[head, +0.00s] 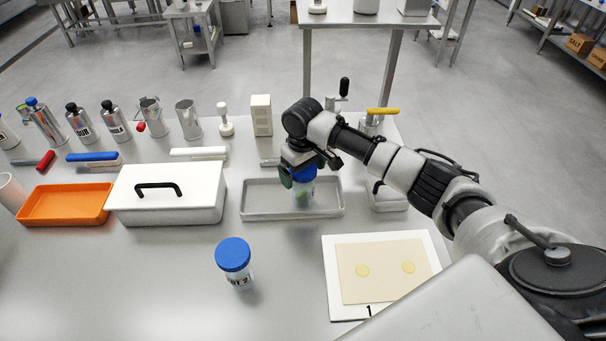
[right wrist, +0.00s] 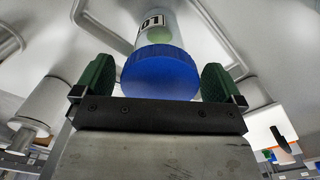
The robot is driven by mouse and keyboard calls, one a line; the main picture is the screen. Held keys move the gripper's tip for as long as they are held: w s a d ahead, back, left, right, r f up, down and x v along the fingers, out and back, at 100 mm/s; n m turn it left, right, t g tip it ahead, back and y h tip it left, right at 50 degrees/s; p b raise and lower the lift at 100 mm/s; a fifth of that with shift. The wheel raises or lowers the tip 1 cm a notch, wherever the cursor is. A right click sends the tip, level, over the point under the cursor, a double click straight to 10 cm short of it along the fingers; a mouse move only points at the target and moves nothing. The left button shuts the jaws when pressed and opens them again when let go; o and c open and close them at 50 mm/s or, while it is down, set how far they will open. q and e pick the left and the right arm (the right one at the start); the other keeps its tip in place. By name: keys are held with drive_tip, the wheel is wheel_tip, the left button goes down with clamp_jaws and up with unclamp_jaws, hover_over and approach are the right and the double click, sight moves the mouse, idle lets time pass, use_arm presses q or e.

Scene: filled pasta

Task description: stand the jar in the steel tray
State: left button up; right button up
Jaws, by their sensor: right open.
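A clear jar with a blue lid (head: 304,190) is in the steel tray (head: 262,213) and looks upright, at the tray's right half. My right gripper (head: 300,176) is above the tray, pointing down at the lid. In the right wrist view the blue lid (right wrist: 160,72) sits between my two green fingers, with a gap visible on each side, so the gripper is open. Part of a label shows on the jar. A second blue-lidded jar (head: 235,262), marked with a 2, stands on the table in front of the tray. My left gripper is not in view.
A white box with a black handle (head: 170,205) and an orange tray (head: 62,207) stand left of the steel tray. A white board with a beige sheet and two yellow discs (head: 380,268) lies at front right. Canisters and jugs line the back. The front left table is clear.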

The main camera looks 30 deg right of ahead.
wheel_tip(320, 180, up, 11)
drive_tip(key=shift+f, duration=0.15)
drive_tip(key=shift+f, duration=0.1)
idle(0.5)
